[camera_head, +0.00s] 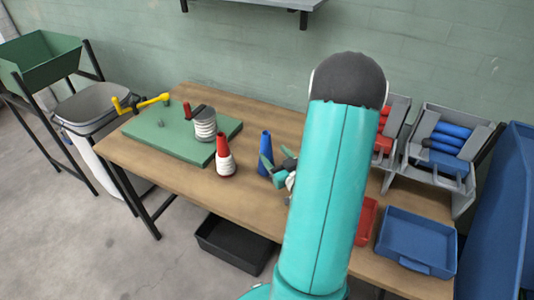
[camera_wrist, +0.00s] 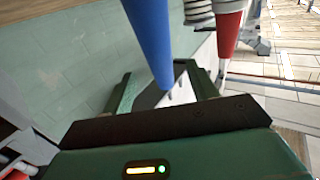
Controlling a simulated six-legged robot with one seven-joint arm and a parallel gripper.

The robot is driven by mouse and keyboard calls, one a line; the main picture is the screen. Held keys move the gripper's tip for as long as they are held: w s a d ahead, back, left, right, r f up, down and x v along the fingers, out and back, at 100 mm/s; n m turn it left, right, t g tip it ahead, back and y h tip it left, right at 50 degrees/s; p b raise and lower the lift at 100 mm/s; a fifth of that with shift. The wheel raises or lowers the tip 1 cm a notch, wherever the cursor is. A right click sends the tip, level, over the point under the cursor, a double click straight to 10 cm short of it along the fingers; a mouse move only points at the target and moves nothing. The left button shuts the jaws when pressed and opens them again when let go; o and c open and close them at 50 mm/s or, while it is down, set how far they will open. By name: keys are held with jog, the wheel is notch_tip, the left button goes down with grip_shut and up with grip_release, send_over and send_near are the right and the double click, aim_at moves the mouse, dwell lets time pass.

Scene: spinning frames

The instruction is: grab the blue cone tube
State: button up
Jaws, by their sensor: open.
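The blue cone tube (camera_head: 265,150) stands upright on the wooden table, right of a red cone wound with white yarn (camera_head: 225,160). My gripper (camera_head: 277,160) is low over the table at the tube's right side, with its green fingers pointing toward it. In the wrist view the blue cone tube (camera_wrist: 149,35) is large and close, and its narrow end lies in the gap between the spread fingers of my gripper (camera_wrist: 158,78). The gripper is open, and I cannot tell whether either finger touches the tube. My arm hides part of the table to the right.
The red cone also shows in the wrist view (camera_wrist: 229,35), near the right finger. A green board (camera_head: 165,138) with a white-wound bobbin (camera_head: 204,125) lies at left. A blue tray (camera_head: 415,240), red tray (camera_head: 366,218) and grey rack (camera_head: 437,150) stand right.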

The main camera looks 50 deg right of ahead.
aim_at(269, 146)
jog(key=x, duration=0.6)
jog(key=shift+w+r, duration=0.15)
jog(key=shift+r, duration=0.1)
grip_shut()
jog(key=shift+r, duration=0.15)
